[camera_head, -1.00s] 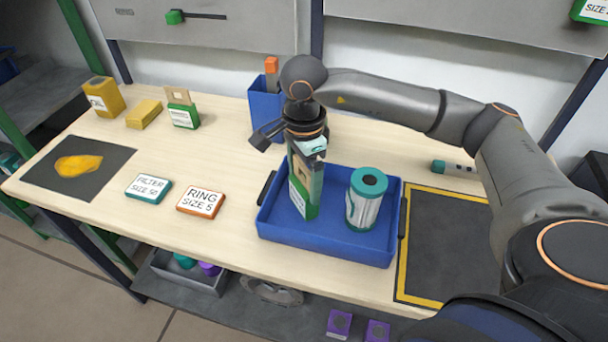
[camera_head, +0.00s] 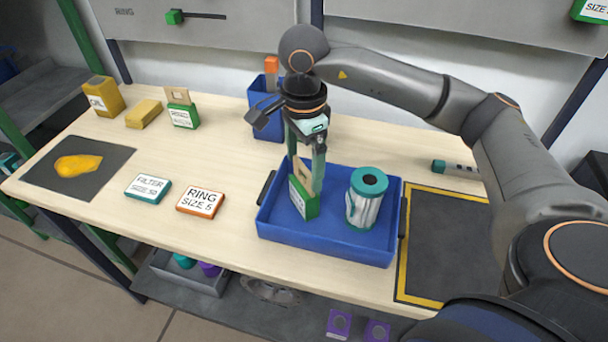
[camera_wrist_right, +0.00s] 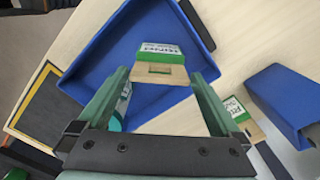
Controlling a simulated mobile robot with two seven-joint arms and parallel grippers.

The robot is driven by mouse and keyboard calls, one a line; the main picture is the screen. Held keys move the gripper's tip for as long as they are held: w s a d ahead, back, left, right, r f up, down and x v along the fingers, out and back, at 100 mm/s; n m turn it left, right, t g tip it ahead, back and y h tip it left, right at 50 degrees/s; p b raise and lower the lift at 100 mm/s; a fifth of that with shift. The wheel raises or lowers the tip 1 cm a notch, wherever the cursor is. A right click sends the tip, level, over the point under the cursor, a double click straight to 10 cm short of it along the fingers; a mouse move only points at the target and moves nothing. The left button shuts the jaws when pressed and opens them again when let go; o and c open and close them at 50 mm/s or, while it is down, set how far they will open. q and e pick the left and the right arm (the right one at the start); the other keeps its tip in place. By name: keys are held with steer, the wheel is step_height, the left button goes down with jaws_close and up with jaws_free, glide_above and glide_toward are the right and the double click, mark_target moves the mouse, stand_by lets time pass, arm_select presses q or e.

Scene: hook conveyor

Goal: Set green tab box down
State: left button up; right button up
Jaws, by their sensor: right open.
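The green tab box (camera_head: 304,203), with a white label and a tan tab on top, stands upright in the left part of the blue tray (camera_head: 327,246). It also shows in the right wrist view (camera_wrist_right: 158,60), with its tan tab (camera_wrist_right: 160,74) towards me. My right gripper (camera_head: 306,172) is above the box, pointing down. In the wrist view its two fingers (camera_wrist_right: 160,88) are spread apart on either side of the tab, with nothing held between them. My left gripper is not in view.
A teal-topped canister (camera_head: 364,205) stands in the tray, right of the box. A blue bin (camera_head: 264,105) stands behind the tray. A second green tab box (camera_head: 183,112) is at the back left. RING (camera_head: 200,202) and FILTER (camera_head: 148,187) cards lie left of the tray.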

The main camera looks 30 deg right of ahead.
step_height(320, 180, up, 8)
stand_by(0.5)
